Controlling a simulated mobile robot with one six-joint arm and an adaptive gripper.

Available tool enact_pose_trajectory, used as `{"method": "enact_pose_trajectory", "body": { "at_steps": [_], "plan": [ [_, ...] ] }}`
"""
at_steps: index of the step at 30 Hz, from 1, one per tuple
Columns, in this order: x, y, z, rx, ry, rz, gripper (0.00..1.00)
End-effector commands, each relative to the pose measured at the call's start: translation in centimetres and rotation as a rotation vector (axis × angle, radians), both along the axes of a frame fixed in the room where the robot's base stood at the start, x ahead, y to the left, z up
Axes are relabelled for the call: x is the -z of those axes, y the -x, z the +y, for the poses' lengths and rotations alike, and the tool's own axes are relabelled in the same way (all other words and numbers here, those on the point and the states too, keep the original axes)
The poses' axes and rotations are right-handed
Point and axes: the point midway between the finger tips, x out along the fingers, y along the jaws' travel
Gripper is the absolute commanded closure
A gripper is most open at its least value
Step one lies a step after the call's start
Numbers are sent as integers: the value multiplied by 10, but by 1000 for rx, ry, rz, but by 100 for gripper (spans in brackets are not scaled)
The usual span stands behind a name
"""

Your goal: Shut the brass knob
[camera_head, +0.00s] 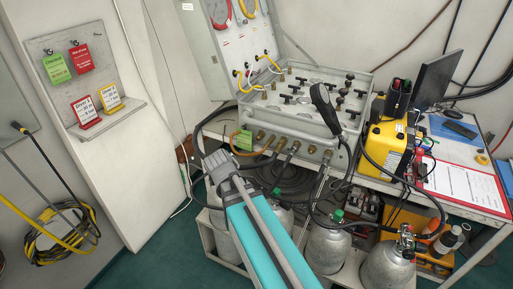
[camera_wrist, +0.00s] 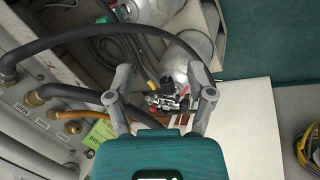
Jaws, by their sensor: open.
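The air panel (camera_head: 300,121) is an open grey case full of valves and fittings, standing on the bench. Several brass pieces show along its front face, one brass fitting (camera_head: 261,134) among them; I cannot tell which is the brass knob, or whether it is shut. In the wrist view, a brass fitting (camera_wrist: 34,97) with a black hose sits at the left on the labelled face. My gripper (camera_head: 217,160) is in front of the panel's left front corner. In the wrist view my gripper (camera_wrist: 165,84) has its fingers spread, with nothing held between them.
Black hoses (camera_wrist: 130,28) loop close to my fingers. A green tag (camera_wrist: 98,137) hangs by the panel's front. Grey cylinders (camera_head: 327,247) stand below the bench. A yellow box (camera_head: 386,146) and a monitor (camera_head: 436,80) are at the right.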

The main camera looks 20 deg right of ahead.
Motion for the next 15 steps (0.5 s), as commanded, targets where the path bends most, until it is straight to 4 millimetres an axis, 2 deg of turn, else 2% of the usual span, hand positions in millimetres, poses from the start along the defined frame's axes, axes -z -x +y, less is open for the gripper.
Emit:
{"method": "enact_pose_trajectory", "body": {
  "at_steps": [1, 3, 9, 15],
  "plan": [
    [17, -11, -8, -28, 63, -2, 31],
    [23, -21, -19, -67, 155, -3, 31],
    [33, -50, -47, -173, 418, 9, 31],
    [35, -80, -65, -276, 686, 43, 31]
  ]
}}
